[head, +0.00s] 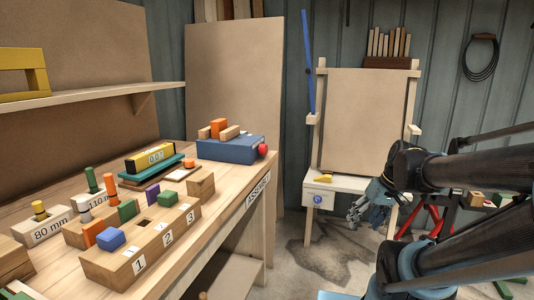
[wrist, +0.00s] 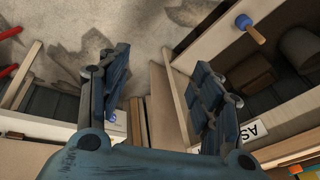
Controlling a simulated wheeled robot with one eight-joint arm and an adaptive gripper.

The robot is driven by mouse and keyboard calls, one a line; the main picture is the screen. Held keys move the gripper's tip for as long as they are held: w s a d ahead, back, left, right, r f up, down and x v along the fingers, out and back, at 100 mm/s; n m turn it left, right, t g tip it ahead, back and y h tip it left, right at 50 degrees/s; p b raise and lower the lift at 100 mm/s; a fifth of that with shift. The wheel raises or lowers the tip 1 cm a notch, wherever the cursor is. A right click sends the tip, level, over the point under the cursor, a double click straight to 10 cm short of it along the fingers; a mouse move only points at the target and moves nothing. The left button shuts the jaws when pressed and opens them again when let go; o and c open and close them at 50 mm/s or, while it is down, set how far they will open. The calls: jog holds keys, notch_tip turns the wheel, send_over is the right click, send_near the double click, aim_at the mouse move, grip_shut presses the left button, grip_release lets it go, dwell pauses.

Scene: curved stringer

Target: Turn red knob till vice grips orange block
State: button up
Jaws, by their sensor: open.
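The blue vice (head: 232,150) sits at the far end of the workbench. The orange block (head: 219,126) stands on top of it between two light wooden jaws (head: 230,132); I cannot tell whether they touch it. The red knob (head: 262,150) sticks out of the vice's right end, near the bench edge. My gripper (head: 368,206) is to the right of the bench, apart from the knob and lower in the picture. In the wrist view its two fingers (wrist: 160,85) are spread wide with nothing between them. The red knob does not show in the wrist view.
The workbench (head: 235,185) holds a numbered wooden block (head: 150,250), coloured pegs and a yellow gauge (head: 155,157). A white side table (head: 340,185) with a blue knob stands near my gripper. Floor shows between bench and table. A blue-headed handle (wrist: 248,28) shows in the wrist view.

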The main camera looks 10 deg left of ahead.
jog(key=w+a+r+n+y, duration=0.3)
jog(key=w+a+n+y, duration=0.1)
jog(key=w+a, duration=0.25)
jog(key=w+a+r+n+y, duration=0.3)
jog(key=w+a+r+n, duration=0.1)
jog(key=w+a, duration=0.25)
jog(key=n+g+y, duration=0.1)
jog(key=n+y, duration=0.7)
send_near(266, 151)
jog(key=a, duration=0.6)
jog(key=w+a, duration=0.1)
jog(key=a, duration=0.3)
jog(key=shift+w+a+r, duration=0.15)
jog(key=shift+r, duration=0.05)
jog(key=c, duration=1.1)
